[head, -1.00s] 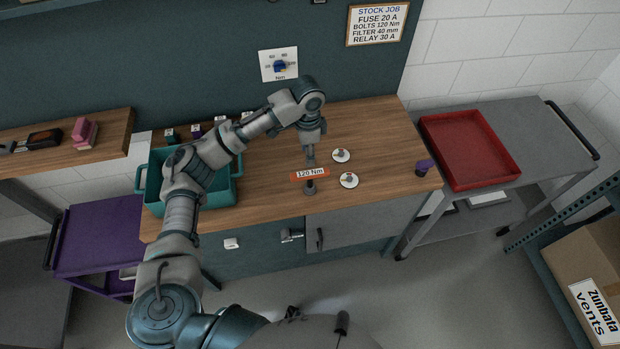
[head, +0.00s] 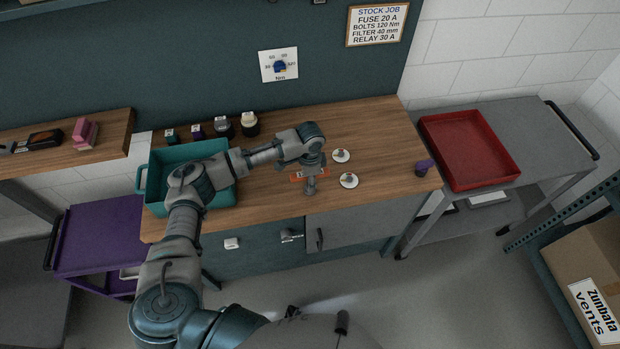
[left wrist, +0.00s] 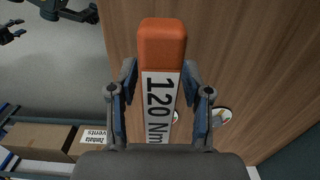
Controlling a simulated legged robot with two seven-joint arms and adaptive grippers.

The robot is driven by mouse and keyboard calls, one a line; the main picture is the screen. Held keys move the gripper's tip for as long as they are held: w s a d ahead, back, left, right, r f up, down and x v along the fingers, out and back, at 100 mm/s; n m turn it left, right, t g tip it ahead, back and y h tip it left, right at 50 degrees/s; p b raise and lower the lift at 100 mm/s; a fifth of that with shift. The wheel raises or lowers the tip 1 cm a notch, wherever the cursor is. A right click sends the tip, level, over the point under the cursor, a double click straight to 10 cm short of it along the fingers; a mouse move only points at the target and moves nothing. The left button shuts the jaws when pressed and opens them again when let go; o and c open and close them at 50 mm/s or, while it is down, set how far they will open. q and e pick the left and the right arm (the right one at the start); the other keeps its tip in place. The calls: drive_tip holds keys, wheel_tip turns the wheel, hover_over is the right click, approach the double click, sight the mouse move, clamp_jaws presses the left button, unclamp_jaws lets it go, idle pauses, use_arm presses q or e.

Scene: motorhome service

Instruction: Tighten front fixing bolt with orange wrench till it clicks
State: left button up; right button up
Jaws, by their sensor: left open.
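The orange wrench (left wrist: 162,45) carries a white "120 Nm" label and lies in the left wrist view between the fingers of my left gripper (left wrist: 160,90), which are apart on both sides of it. In the head view my left gripper (head: 310,172) is above the wrench (head: 296,175), covering most of it. Two white discs with small bolts in their middles sit just to the right on the bench: the back one (head: 341,156) and the near one (head: 349,180). My right gripper is not in view.
A teal bin (head: 219,192) stands at the left of the wooden bench (head: 385,140). Several small jars line the back.

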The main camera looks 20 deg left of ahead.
use_arm(q)
drive_tip(key=shift+c, duration=0.3)
clamp_jaws()
drive_tip(key=shift+r, duration=0.15)
drive_tip(key=shift+r, duration=0.55)
wheel_tip(320, 180, up, 2)
drive_tip(key=shift+w+r, duration=0.1)
drive_tip(key=shift+r, duration=0.1)
drive_tip(key=s+d, duration=0.2)
drive_tip(key=s, duration=0.5)
drive_tip(key=s+d+r, duration=0.1)
drive_tip(key=s+d, duration=0.2)
drive_tip(key=s, duration=0.5)
drive_tip(key=shift+d+r, duration=0.2)
drive_tip(key=shift+d, duration=0.15)
